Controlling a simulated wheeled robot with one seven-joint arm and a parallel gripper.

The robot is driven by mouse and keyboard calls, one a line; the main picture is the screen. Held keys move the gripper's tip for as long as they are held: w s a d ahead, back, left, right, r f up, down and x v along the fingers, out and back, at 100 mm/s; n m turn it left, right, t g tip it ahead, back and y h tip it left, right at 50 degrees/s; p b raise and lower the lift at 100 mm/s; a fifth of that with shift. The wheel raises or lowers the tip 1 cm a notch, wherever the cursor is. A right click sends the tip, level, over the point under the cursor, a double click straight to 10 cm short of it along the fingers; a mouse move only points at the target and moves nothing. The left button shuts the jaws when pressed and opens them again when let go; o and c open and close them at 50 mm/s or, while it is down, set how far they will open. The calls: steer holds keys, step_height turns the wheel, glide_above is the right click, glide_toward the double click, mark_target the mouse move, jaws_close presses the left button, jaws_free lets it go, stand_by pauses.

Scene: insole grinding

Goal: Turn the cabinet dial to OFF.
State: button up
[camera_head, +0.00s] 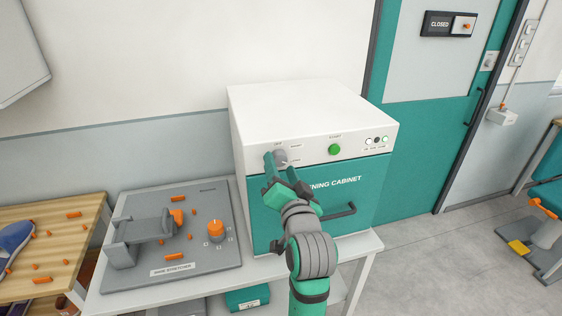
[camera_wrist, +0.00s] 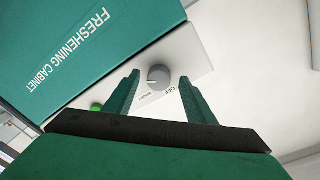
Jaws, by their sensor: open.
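The freshening cabinet (camera_head: 310,110) is a white and teal box on a table. Its grey dial (camera_head: 281,158) sits at the upper left of the front panel, partly hidden by my gripper (camera_head: 273,165). In the wrist view the dial (camera_wrist: 158,77) lies between and just beyond the two open teal fingers of my gripper (camera_wrist: 160,90). The fingers look apart from the dial, though touch is hard to tell. An OFF label (camera_wrist: 170,90) and another small label are printed beside the dial. Its white pointer line does not point at the OFF label.
A dark handle (camera_head: 340,210) juts from the cabinet front. A grey shoe-stretcher board (camera_head: 205,260) stands on the left. Open floor lies to the right.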

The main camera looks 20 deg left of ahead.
steer(key=shift+w+a, duration=0.25)
steer(key=shift+w, duration=0.3)
steer(key=c, duration=1)
steer(key=shift+c, duration=0.2)
